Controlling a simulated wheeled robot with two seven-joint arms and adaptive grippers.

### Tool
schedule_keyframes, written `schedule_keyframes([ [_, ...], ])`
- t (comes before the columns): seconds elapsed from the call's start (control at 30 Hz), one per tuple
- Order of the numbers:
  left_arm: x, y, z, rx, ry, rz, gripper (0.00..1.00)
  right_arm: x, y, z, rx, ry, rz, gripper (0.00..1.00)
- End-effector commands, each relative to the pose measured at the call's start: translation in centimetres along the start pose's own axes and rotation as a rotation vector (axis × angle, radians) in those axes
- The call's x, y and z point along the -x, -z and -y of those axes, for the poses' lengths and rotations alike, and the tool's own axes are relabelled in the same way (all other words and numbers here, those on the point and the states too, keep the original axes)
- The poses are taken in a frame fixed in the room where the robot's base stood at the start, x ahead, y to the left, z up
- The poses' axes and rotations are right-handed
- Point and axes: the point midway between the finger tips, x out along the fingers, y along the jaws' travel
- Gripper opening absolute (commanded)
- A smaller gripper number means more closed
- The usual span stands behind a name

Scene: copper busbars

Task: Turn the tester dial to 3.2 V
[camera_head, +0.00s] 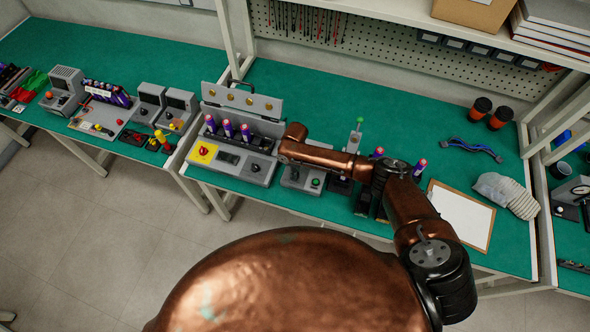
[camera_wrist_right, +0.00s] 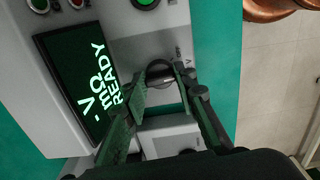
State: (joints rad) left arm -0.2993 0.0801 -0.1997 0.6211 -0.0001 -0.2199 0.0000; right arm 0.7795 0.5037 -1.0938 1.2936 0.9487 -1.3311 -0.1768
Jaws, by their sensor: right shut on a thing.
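The tester is a light grey panel with a black display (camera_wrist_right: 75,85) in the right wrist view. The tester dial (camera_wrist_right: 159,70) is a round dark knob beside the display. My right gripper (camera_wrist_right: 161,90) is closed on it, one finger on each side, and partly covers it. In the head view a grey unit with a green button (camera_head: 316,182) appears to be this tester, partly hidden by my copper right arm. The right fingertips are not clearly visible there. My left gripper is not in view.
In the head view, a grey fixture (camera_head: 262,178) with purple cells stands left of the tester. A clipboard (camera_head: 462,216) lies to the right on the green bench.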

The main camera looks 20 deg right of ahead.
Motion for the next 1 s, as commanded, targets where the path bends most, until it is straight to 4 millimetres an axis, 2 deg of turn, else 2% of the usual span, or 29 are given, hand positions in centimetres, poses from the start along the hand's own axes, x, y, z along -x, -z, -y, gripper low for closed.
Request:
schedule_keyframes([
  [0.2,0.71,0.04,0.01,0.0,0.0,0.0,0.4,0.06,0.02,0.05,-0.06,0.001,0.0,0.02],
  [0.67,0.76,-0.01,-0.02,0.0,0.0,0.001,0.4,-0.01,0.03,-0.02,-0.076,-0.001,0.0,0.02],
  [0.7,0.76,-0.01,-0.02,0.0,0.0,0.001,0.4,-0.01,0.03,-0.02,-0.076,-0.001,0.0,0.27],
  [0.93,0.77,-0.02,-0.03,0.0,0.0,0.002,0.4,0.0,0.03,-0.03,-0.075,-0.001,0.0,0.42],
  [1.0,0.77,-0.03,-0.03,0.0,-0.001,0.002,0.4,0.0,0.02,-0.02,-0.075,-0.001,0.0,0.44],
])
